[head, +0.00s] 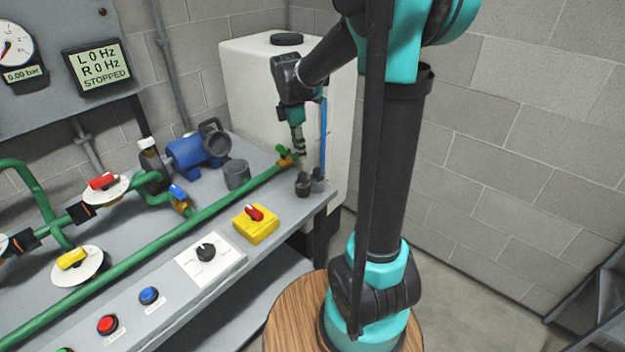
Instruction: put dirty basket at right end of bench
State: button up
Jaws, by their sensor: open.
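A small dark brownish cup-like piece (303,186), which looks like the dirty basket, stands on the bench (262,193) close to its right end. My gripper (300,153) points down just above it, open, with a visible gap between the fingertips and the piece. A second small grey piece (318,179) stands right behind it, partly hidden. A larger grey cup (236,175) stands farther left on the bench, beside the blue pump motor (190,154). The insides of the cups are too small to make out.
A green pipe (205,213) runs along the bench to a valve near my gripper. A yellow switch box (256,224) with a red knob sits near the front edge. A white tank (250,85) stands behind. The display (97,67) reads STOPPED and 0 Hz.

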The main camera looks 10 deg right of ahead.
jog(key=s+d+f+m+t, duration=0.1)
jog(key=s+f+m, duration=0.2)
jog(key=s+m, duration=0.3)
jog(key=s+d+f+m+t, duration=0.1)
jog(key=s+f+m, duration=0.3)
jog(key=s+m, duration=0.2)
jog(key=s+d+f+m+t+y, duration=0.1)
jog(key=s+f+m, duration=0.2)
jog(key=s+m, duration=0.3)
jog(key=s, duration=0.2)
jog(key=shift+s+d+f+m+t, duration=0.15)
jog(key=shift+s+d+m+t, duration=0.15)
jog(key=shift+s+d, duration=0.05)
